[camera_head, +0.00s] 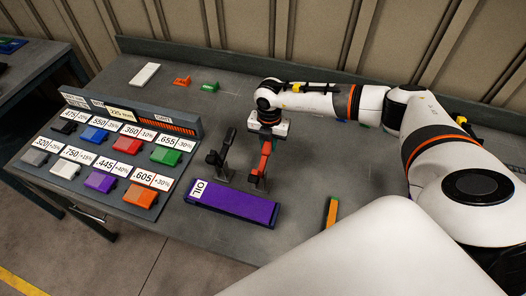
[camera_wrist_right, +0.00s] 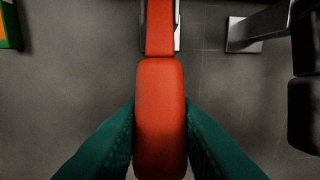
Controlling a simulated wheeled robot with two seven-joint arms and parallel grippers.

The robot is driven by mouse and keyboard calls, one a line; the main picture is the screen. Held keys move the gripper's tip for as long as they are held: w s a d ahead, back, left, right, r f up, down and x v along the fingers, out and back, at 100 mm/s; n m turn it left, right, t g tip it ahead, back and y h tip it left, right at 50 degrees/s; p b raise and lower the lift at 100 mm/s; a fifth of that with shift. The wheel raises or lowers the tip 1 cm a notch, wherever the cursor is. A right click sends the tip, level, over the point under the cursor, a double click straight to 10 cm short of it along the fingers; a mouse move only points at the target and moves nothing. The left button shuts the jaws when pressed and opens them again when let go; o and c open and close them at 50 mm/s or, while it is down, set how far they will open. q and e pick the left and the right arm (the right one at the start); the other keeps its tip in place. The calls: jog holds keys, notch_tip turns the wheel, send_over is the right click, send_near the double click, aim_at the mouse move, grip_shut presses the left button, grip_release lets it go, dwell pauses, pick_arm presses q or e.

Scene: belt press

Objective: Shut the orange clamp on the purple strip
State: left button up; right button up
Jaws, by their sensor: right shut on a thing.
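The orange clamp (camera_head: 264,164) looks red-orange, and its handle stands upright behind the purple strip. The purple strip (camera_head: 235,206) is a long bar with a white "OIL" label at its left end, flat on the table. My right gripper (camera_head: 266,139) is above the clamp and shut on its handle. In the right wrist view the handle (camera_wrist_right: 160,110) lies between the two teal fingertips (camera_wrist_right: 160,135). The clamp's base is partly hidden, so I cannot tell if its jaw touches the strip. My left gripper is not in view.
A black clamp (camera_head: 226,152) stands just left of the orange one. A panel with several coloured blocks (camera_head: 110,150) fills the table's left. A white block (camera_head: 144,74), small orange (camera_head: 182,81) and green (camera_head: 210,87) pieces lie behind. An orange-green bar (camera_head: 331,212) lies to the right.

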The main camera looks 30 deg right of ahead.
aim_at(265, 150)
jog(key=shift+s+a+r+p, duration=0.45)
jog(key=shift+a+r+p, duration=0.15)
jog(key=shift+r+p, duration=0.1)
jog(key=shift+s+a+r+p, duration=0.45)
jog(key=shift+a+r+p, duration=0.1)
jog(key=shift+p, duration=0.1)
jog(key=shift+s+a+r+p, duration=0.4)
jog(key=shift+s+a+p, duration=0.3)
jog(key=shift+a, duration=0.05)
jog(key=shift+s+a+r, duration=0.15)
jog(key=shift+s+a, duration=0.45)
jog(key=shift+a, duration=0.1)
jog(key=shift+s+a+r, duration=0.1)
jog(key=shift+s+a, duration=0.5)
jog(key=shift+a, duration=0.1)
jog(key=shift+s+a, duration=0.45)
jog(key=shift+a, duration=0.05)
jog(key=shift+f, duration=0.1)
jog(key=o, duration=0.7)
jog(key=shift+a, duration=0.1)
